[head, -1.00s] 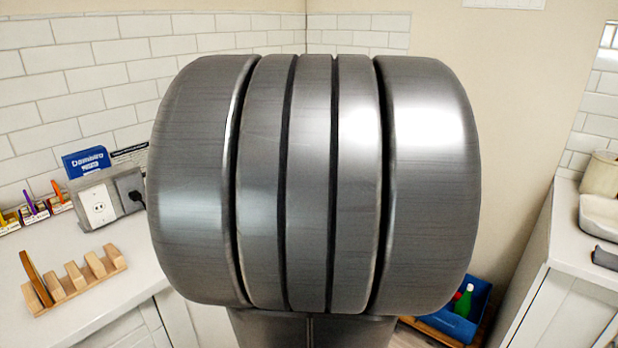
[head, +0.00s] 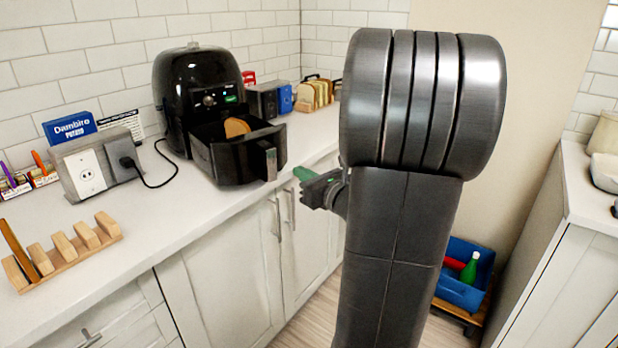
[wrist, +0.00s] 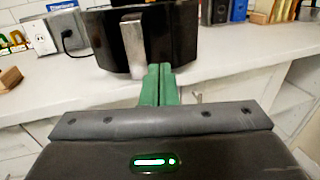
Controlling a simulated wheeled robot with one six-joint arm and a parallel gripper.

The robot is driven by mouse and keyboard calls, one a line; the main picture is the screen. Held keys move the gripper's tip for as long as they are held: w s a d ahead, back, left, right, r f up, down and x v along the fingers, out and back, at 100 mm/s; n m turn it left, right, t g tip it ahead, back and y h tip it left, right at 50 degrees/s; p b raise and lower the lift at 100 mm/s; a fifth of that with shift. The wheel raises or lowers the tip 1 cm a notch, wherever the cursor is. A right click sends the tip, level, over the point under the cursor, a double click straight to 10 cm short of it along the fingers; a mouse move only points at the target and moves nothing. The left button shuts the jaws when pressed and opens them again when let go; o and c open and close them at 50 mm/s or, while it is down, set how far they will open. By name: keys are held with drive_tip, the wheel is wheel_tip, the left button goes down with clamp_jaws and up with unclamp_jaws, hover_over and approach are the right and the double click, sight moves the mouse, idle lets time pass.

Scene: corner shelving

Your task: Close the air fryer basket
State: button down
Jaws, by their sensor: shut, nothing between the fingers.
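The black air fryer (head: 205,85) stands on the white counter against the tiled wall. Its basket (head: 225,158) is pulled out toward the counter's front edge, with a brown item (head: 236,127) inside. The basket's handle (head: 267,160) faces me. My gripper (head: 302,173) has green fingers and is just right of the handle, beyond the counter edge. In the wrist view, the shut fingers (wrist: 160,84) point at the basket front (wrist: 165,40), right of and below the metallic handle (wrist: 133,48). Whether they touch it, I cannot tell.
An outlet box (head: 98,165) with a plugged cord and a blue box (head: 70,127) stand left of the fryer. A wooden rack (head: 65,260) is at the near left. A bread rack (head: 315,92) stands farther right. A blue crate (head: 462,290) is low at right.

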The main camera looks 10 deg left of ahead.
sight(278, 158)
drive_tip(key=x, duration=1)
drive_tip(key=shift+a, duration=0.15)
drive_tip(key=shift+w+a, duration=0.1)
drive_tip(key=p+x, duration=0.1)
drive_tip(key=x, duration=2.2)
drive_tip(key=shift+w+a, duration=0.1)
drive_tip(key=shift+a, duration=0.15)
drive_tip(key=shift+w+r, duration=0.1)
drive_tip(key=shift+r, duration=0.1)
drive_tip(key=shift+r, duration=0.1)
